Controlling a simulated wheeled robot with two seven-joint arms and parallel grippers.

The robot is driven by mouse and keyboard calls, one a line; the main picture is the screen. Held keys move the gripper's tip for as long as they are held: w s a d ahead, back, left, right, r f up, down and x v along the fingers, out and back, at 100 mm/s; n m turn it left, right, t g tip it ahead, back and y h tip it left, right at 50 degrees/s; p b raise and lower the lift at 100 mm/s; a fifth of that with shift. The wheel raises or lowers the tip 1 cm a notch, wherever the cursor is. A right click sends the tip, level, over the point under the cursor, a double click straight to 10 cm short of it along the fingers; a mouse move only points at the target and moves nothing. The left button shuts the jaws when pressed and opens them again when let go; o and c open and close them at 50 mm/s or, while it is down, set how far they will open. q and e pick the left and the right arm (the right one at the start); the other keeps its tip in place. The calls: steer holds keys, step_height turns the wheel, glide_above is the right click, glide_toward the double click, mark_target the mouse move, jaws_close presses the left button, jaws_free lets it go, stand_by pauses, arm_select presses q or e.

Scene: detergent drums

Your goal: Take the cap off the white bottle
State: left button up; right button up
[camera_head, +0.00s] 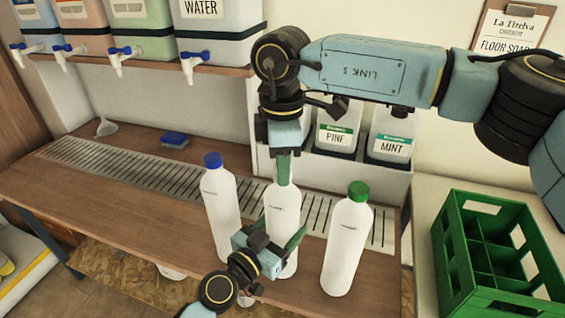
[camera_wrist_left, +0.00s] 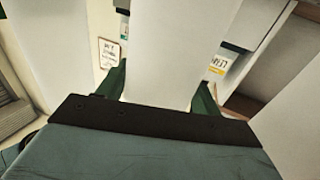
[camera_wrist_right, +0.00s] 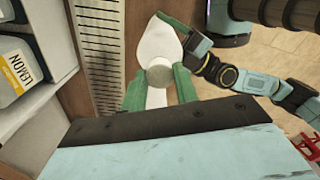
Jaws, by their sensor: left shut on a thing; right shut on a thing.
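The middle white bottle (camera_head: 283,208) stands upright on the wooden counter, between two other white bottles. My left gripper (camera_head: 275,250) is shut around its lower body; the left wrist view shows the bottle's side (camera_wrist_left: 160,60) between the green fingers. My right gripper (camera_head: 284,170) points down over the bottle's top. In the right wrist view its green fingers are shut on the round, pale grey cap (camera_wrist_right: 158,75), with the white shoulder of the bottle around and behind it. I cannot tell whether the cap is still seated on the neck. In the head view the fingers hide the cap.
A blue-capped bottle (camera_head: 221,205) stands close on the left and a green-capped bottle (camera_head: 346,245) on the right. A green crate (camera_head: 490,255) is at far right. A blue sponge (camera_head: 174,140) and a white funnel (camera_head: 106,127) lie on the counter's left, which is mostly clear.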

steer(key=n, duration=2.2)
steer(key=shift+r, duration=0.1)
steer(key=n, duration=0.7)
steer(key=shift+n, duration=0.4)
steer(key=n, duration=0.5)
steer(key=shift+n, duration=0.3)
steer(key=n, duration=1.2)
steer(key=shift+n, duration=0.3)
steer(key=n, duration=0.6)
steer(key=shift+r, duration=0.25)
